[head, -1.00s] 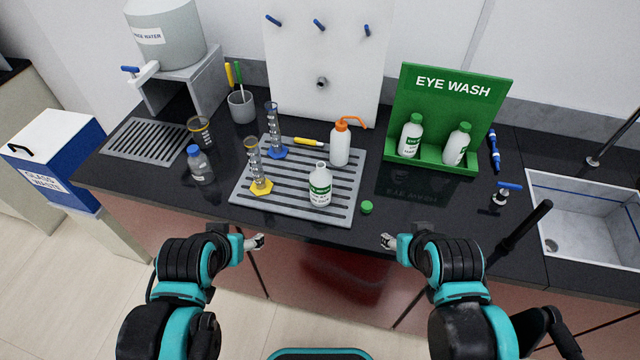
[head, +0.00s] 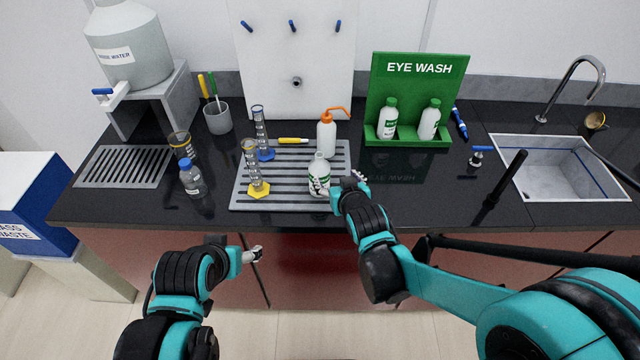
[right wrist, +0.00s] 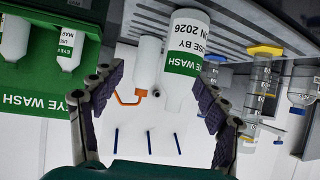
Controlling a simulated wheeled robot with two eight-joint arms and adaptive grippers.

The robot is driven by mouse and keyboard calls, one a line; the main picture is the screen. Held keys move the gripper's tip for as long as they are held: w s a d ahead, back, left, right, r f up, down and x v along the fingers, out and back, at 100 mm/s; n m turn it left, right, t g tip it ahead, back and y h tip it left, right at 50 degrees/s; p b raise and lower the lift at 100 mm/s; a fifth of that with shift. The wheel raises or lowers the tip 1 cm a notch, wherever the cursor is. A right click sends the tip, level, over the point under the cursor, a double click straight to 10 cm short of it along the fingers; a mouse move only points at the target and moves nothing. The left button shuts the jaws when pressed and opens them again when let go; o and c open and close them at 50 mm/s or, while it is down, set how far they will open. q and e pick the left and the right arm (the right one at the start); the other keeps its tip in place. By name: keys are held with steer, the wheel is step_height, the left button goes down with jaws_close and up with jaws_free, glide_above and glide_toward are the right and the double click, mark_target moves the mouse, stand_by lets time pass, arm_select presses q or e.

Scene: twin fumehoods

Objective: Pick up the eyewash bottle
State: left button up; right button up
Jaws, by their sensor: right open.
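A white eyewash bottle (head: 319,172) with a green label and no cap stands upright on the front of the grey slatted tray (head: 237,192). My right gripper (head: 350,182) is open close to its right side. In the right wrist view the bottle (right wrist: 187,50) appears between the spread fingers of the gripper (right wrist: 160,92), nearer one finger, and I see no grip on it. Two capped eyewash bottles, one on the left (head: 387,120) and one on the right (head: 429,121), stand in the green EYE WASH holder (head: 417,93). My left gripper (head: 253,255) hangs empty in front of the counter; its jaws are too small to judge.
An orange-topped wash bottle (head: 326,137) stands behind the eyewash bottle. A yellow-based cylinder (head: 252,172) and a blue-based cylinder (head: 261,135) stand to its left. A sink (head: 555,170) is at the right. The dark counter between tray and sink is mostly clear.

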mark_target(322, 178)
steer(key=a, duration=0.1)
steer(key=a+f, duration=0.1)
steer(key=w+a, duration=0.1)
steer(key=shift+a+f+t+y, duration=0.15)
steer(key=shift+f+t+y, duration=0.1)
steer(key=shift+t+y, duration=0.05)
steer(key=shift+w+a+f, duration=0.1)
steer(key=shift+w+f, duration=0.1)
steer(key=shift+w, duration=0.1)
steer(key=shift+w+a+f, duration=0.25)
steer(key=shift+w+a, duration=0.15)
steer(key=b+x, duration=0.1)
steer(key=x, duration=0.2)
steer(key=b+x, duration=0.1)
steer(key=x, duration=0.3)
steer(key=shift+w+d+b, duration=0.15)
steer(key=shift+d+b, duration=0.1)
steer(key=shift+b, duration=0.15)
steer(key=shift+c, duration=0.9)
steer(key=c, duration=1.5)
